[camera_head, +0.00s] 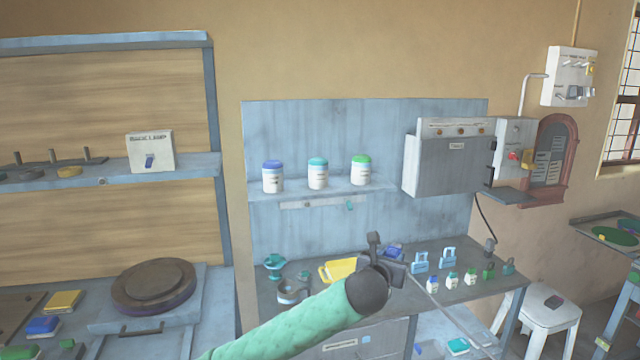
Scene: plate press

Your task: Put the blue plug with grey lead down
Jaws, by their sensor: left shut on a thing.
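My left gripper (388,258) is over the blue-grey workbench, its green-sleeved arm coming in from the bottom. It is shut on a small blue thing, which looks like the blue plug (394,252); the gripper hides part of it. A thin grey line, which looks like the grey lead (450,313), runs from near the gripper down to the right, past the bench front. I cannot tell whether the plug touches the bench. My right gripper is not in view.
Blue padlocks (448,255) and several small bottles (452,280) stand right of the gripper. A yellow thing (338,269) lies to its left. A grey wall box (450,160) with a hanging dark cable is above right. A white stool (545,310) stands beside the bench (505,283).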

